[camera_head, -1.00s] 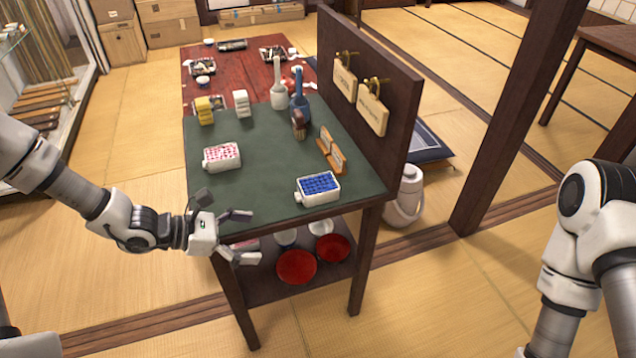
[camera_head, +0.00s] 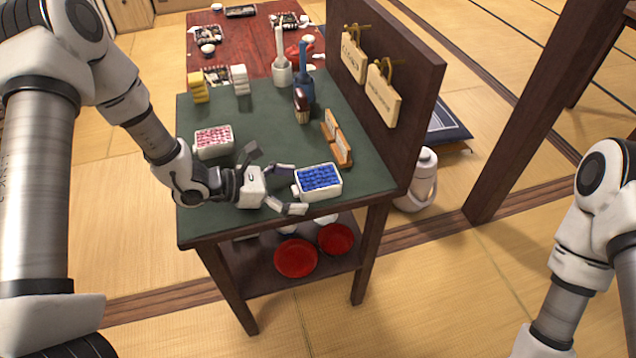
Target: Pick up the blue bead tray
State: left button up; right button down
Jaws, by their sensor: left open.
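The blue bead tray (camera_head: 334,190) is a small white box filled with blue beads. It sits near the front right of the green table top. My left gripper (camera_head: 288,188) is open just to the left of the tray, its two fingers pointing right toward the tray's left end. The fingertips are close to the tray's left side; I cannot tell whether they touch it. My right arm shows at the right edge, but its gripper is out of view.
A red bead tray (camera_head: 213,153) sits behind my left gripper. A wooden card rack (camera_head: 337,150), a brush (camera_head: 301,117) and blue and white holders stand behind the blue tray. A dark upright panel (camera_head: 412,135) with hanging wooden tags borders the table's right side.

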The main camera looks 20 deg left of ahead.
pick_arm(q)
jog(key=shift+w, duration=0.1)
jog(key=c, duration=1.4)
